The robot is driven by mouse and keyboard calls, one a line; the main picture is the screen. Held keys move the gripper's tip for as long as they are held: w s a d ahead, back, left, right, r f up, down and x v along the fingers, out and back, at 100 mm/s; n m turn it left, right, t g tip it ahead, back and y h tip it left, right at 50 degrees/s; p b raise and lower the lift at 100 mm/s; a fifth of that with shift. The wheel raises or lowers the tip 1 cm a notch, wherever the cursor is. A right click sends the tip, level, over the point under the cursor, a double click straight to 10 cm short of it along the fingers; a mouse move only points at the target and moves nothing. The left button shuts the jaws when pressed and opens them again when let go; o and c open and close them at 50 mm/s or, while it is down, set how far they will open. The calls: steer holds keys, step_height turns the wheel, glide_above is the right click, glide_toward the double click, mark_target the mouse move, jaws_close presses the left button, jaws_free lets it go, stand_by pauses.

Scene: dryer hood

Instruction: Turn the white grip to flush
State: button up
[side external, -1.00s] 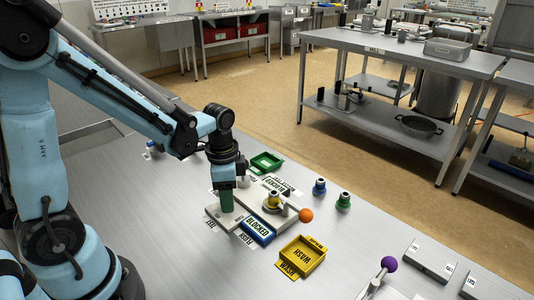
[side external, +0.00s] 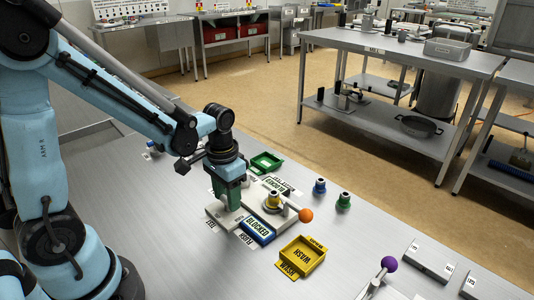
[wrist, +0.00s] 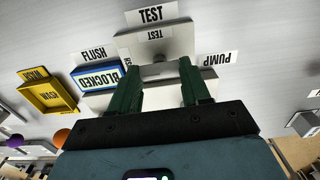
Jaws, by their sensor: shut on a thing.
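My gripper (side external: 230,206) is low over the left end of a pale base plate (side external: 220,218) in the side view. In the wrist view its two green fingers (wrist: 158,90) stand a little apart, closed on the white grip (wrist: 160,72), which shows as a pale patch between them. The fingers hide most of the grip, so its exact heading is unclear. Labels lie around it: TEST (wrist: 150,15) ahead, FLUSH (wrist: 93,54) at left and PUMP (wrist: 217,59) at right. A blue-framed BLOCKED block (wrist: 100,78) sits beside the FLUSH label; it also shows in the side view (side external: 258,231).
A yellow WASH tray (side external: 302,256) stands right of the plate and a green tray (side external: 266,162) behind it. A yellow-topped fitting (side external: 274,201) and an orange ball (side external: 306,215) are close to my gripper. Blue (side external: 320,187) and green (side external: 343,201) fittings stand farther right.

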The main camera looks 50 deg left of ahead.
mark_target(227, 216)
stand_by(0.4)
steer(key=o, duration=1.1)
steer(key=shift+c, duration=0.2)
step_height(227, 216, up, 12)
steer(key=s+d+t, duration=0.1)
steer(key=t, duration=0.1)
steer(key=s+d+t, duration=0.1)
steer(key=t, duration=0.1)
steer(key=d+f+t, duration=0.1)
steer(key=t, duration=0.2)
steer(key=shift+s+f, duration=0.1)
steer(key=shift+s, duration=0.3)
